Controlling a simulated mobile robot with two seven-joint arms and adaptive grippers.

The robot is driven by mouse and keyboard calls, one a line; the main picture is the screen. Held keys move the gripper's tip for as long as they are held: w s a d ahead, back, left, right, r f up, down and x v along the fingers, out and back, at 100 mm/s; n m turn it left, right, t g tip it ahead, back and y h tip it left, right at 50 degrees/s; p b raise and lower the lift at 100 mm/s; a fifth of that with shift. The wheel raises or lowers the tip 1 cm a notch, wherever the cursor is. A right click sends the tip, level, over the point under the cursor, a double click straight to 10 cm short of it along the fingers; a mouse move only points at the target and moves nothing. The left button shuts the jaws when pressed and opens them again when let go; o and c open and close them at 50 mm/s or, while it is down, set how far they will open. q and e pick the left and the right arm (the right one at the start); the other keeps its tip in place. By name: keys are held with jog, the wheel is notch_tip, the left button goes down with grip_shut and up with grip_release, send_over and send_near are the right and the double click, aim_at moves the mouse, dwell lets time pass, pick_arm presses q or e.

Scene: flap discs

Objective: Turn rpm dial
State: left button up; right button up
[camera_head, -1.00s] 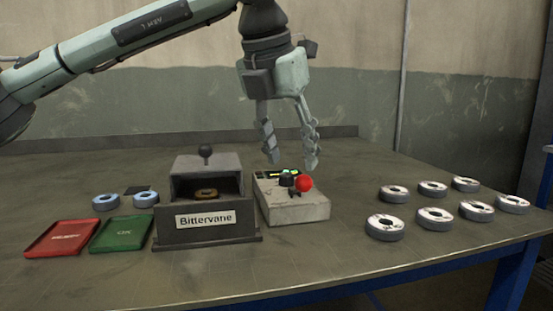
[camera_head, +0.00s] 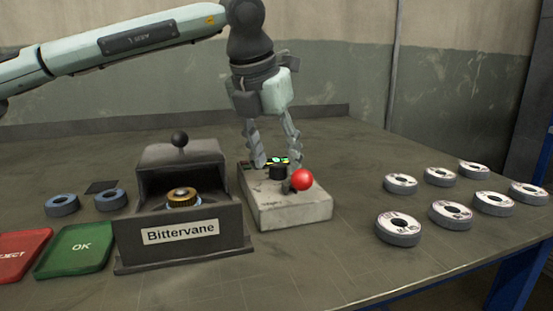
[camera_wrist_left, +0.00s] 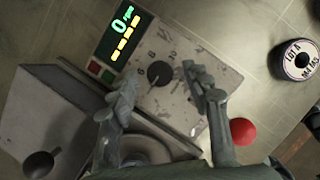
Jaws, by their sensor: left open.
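The rpm dial (camera_head: 278,171) is a black knob on top of a grey control box (camera_head: 290,212), beside a red ball knob (camera_head: 302,180). In the left wrist view the dial (camera_wrist_left: 160,74) sits on the scuffed panel, and a small display (camera_wrist_left: 122,36) reads 0 in green with yellow bars. My left gripper (camera_head: 277,164) is open and points down over the box. In the left wrist view its fingertips (camera_wrist_left: 162,82) lie on either side of the dial; I cannot tell whether they touch it. My right gripper is not in view.
A dark machine labelled Bittervane (camera_head: 180,233) stands close left of the box. Green OK (camera_head: 77,250) and red reject (camera_head: 18,254) trays lie further left, with two blue-grey discs (camera_head: 62,205) behind. Several white-topped discs (camera_head: 399,228) lie right. Table behind the box is clear.

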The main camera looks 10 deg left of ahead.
pick_arm(q)
jog(key=shift+w+f, duration=0.2)
jog(key=shift+f, duration=0.2)
jog(key=shift+c, duration=0.6)
grip_shut()
